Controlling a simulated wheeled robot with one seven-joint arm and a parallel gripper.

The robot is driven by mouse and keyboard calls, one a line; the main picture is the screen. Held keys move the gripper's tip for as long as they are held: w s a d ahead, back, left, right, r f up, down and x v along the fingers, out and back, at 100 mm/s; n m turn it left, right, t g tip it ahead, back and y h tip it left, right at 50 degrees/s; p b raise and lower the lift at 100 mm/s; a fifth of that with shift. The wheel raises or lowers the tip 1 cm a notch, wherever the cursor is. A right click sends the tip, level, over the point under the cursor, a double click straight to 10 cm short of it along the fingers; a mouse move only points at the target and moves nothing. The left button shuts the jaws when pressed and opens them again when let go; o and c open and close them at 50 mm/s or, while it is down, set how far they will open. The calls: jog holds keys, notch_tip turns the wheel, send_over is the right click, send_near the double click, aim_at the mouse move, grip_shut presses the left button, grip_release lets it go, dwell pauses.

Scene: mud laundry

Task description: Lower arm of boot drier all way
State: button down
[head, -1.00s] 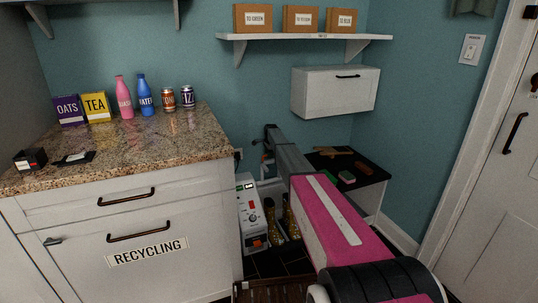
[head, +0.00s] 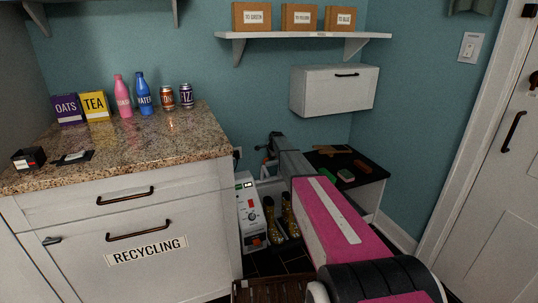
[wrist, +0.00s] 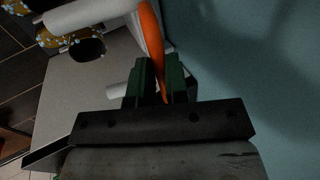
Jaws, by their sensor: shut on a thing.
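The boot drier (head: 250,212) is a pale unit with a control panel, on the floor right of the counter. Patterned yellow boots (head: 288,215) stand beside it. In the wrist view, an orange lever-like piece (wrist: 152,35) runs between the green fingers of my gripper (wrist: 161,82), which is shut on it. White tubes of the drier (wrist: 90,14) lie to the left, next to a boot opening (wrist: 88,48). In the head view my gripper (head: 267,157) is behind the drier near the wall, partly hidden by my arm.
The granite counter (head: 150,145) with bottles, cans and boxes stands left. A low dark-topped table (head: 375,170) with brushes is right of my arm. A white wall cabinet (head: 335,90) hangs above it. A wooden slatted piece (head: 270,290) lies in front.

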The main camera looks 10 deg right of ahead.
jog(key=s+d+f+t+y, duration=0.15)
jog(key=s+f+t, duration=0.25)
jog(key=s, duration=0.4)
jog(key=s+d+f+t, duration=0.1)
jog(key=s+f, duration=0.3)
jog(key=f, duration=0.5)
jog(key=s+d+f+t, duration=0.1)
jog(key=s+f, duration=0.3)
jog(key=f, duration=0.5)
jog(key=shift+d+f, duration=0.2)
jog(key=shift+d, duration=0.15)
dwell(0.8)
jog(key=c, duration=1.1)
grip_release()
jog(key=shift+f, duration=0.1)
jog(key=shift+r, duration=0.2)
